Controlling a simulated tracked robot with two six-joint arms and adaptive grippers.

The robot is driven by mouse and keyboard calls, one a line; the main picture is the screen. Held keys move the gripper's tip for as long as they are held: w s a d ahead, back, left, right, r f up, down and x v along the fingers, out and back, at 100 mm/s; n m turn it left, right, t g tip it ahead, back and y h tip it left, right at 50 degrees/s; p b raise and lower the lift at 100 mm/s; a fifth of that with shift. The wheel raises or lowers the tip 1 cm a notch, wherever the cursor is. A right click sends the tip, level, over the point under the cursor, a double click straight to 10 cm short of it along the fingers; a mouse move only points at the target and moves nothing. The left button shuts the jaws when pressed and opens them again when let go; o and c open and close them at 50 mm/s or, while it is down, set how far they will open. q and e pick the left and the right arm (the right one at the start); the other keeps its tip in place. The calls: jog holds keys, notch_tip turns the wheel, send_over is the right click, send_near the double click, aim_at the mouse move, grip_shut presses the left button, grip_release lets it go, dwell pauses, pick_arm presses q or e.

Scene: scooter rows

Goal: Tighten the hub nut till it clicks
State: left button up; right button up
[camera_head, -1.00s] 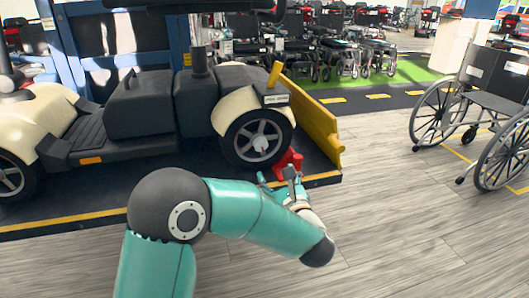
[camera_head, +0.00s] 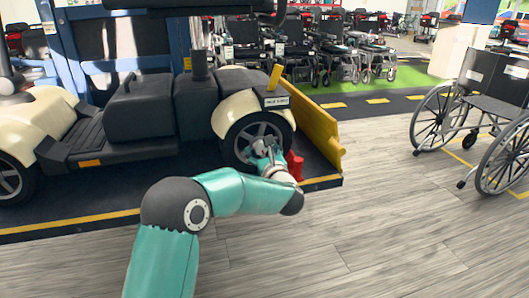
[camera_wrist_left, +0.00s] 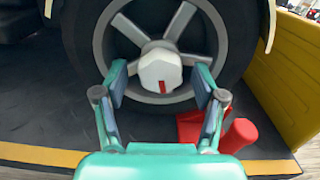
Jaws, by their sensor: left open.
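The hub nut (camera_wrist_left: 160,70) is a white, faceted nut with a red mark at the middle of the scooter's wheel (camera_wrist_left: 104,40). In the left wrist view it sits just beyond and between the fingertips of my left gripper (camera_wrist_left: 160,82), which is open with one finger on each side. I cannot tell whether the fingers touch it. In the head view my left gripper (camera_head: 264,150) is in front of the wheel (camera_head: 236,132) and hides the nut. My right gripper is not in view.
A red chock-like object (camera_wrist_left: 236,134) lies on the dark platform right of the wheel. A yellow ramp panel (camera_head: 318,125) stands close on the right. A wheelchair (camera_head: 480,110) is farther right. The grey floor (camera_head: 380,220) in front is clear.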

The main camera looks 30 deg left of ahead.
pick_arm(q)
jog(key=c, duration=1.1)
jog(key=shift+d, duration=0.25)
jog(key=shift+c, duration=0.2)
jog(key=shift+a, duration=0.15)
jog(key=shift+m, duration=0.3)
